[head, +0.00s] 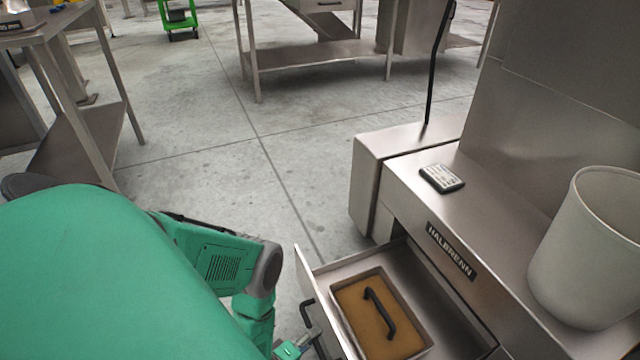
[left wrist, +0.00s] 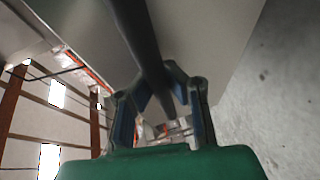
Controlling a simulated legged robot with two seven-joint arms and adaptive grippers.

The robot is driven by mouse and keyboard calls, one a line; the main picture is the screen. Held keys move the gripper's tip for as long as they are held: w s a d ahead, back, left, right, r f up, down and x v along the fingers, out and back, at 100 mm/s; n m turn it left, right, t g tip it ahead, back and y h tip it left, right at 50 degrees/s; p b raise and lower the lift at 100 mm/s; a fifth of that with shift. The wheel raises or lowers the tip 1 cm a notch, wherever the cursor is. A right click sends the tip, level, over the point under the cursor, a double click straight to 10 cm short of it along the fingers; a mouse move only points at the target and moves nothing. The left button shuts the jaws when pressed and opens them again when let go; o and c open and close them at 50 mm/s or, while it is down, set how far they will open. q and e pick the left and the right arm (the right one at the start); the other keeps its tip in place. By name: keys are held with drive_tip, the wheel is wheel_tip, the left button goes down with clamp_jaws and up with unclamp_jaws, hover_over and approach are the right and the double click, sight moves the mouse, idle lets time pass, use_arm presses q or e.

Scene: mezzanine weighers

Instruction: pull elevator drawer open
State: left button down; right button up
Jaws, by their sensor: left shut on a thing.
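The drawer (head: 315,272) stands pulled out from the metal cabinet marked HALBRENN (head: 451,251). Its black bar handle (head: 307,313) is on the front face, at the bottom of the head view. My left gripper (head: 310,345) is at this handle, partly cut off by the frame's lower edge. In the left wrist view the dark handle bar (left wrist: 140,38) runs down between the fingers of the left gripper (left wrist: 160,88), which is shut on it. The right gripper is in neither view.
Inside the drawer lies a brown panel (head: 362,328) with a black grip (head: 379,311). A remote-like device (head: 441,178) and a pale bin (head: 590,250) stand on the cabinet. Metal tables (head: 310,57) stand further back. The floor (head: 220,190) left of the cabinet is clear.

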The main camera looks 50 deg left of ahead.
use_arm(q)
drive_tip(key=shift+s+f, duration=0.1)
drive_tip(key=shift+s, duration=0.1)
drive_tip(key=c, duration=1.5)
unclamp_jaws()
drive_tip(key=shift+c, duration=0.2)
drive_tip(key=s+r, duration=0.2)
drive_tip(key=s, duration=0.9)
drive_tip(key=shift+s+d, duration=0.2)
drive_tip(key=shift+s, duration=0.15)
drive_tip(key=shift+r, duration=0.15)
